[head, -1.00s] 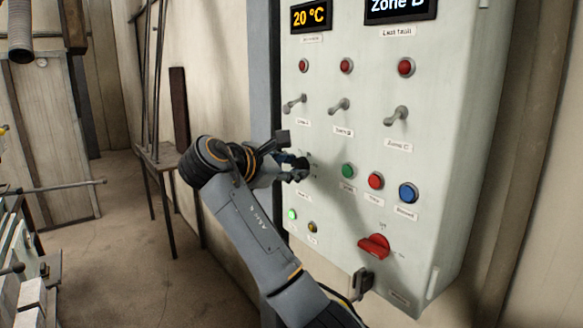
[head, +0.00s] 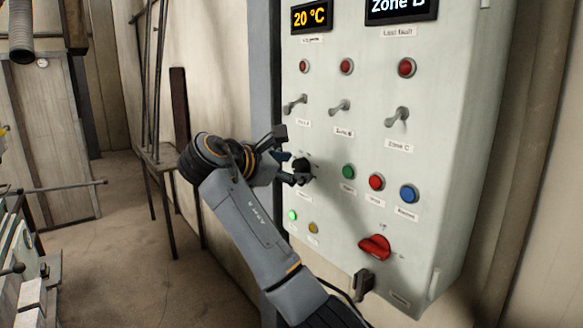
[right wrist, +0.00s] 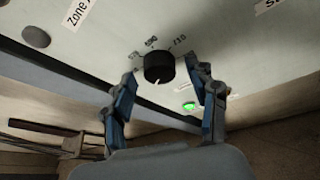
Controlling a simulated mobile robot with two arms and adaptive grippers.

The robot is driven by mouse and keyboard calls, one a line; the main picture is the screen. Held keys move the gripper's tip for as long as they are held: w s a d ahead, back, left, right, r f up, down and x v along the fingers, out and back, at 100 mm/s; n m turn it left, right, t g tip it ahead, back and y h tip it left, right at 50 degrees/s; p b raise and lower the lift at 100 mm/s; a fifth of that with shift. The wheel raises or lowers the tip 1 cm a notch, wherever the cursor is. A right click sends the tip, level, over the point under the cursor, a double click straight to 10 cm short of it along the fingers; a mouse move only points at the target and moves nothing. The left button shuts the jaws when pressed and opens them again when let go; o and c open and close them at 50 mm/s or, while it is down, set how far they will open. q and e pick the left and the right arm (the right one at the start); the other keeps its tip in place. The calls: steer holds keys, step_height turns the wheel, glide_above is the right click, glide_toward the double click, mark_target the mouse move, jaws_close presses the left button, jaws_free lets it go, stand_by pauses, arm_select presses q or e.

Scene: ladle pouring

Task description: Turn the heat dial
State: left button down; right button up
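The heat dial is a round black knob (head: 304,168) at the left of the pale control panel, with a printed scale around it. It shows whole in the right wrist view (right wrist: 158,67), with a white pointer mark on its lower edge. My right gripper (head: 294,170) is at the dial, partly covering it in the head view. In the right wrist view its two blue fingers (right wrist: 162,68) stand open on either side of the dial, with small gaps visible. The temperature display (head: 311,16) reads 20 °C. My left gripper is not in view.
Grey toggle switches (head: 340,107) and red lamps (head: 346,66) sit above the dial. Green, red and blue buttons (head: 348,172) are to its right. A red rotary switch (head: 375,247) is lower down. A lit green lamp (head: 292,216) is below the dial.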

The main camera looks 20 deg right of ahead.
steer(key=v, duration=1.2)
steer(key=shift+w+f, duration=0.1)
steer(key=shift+f, duration=0.05)
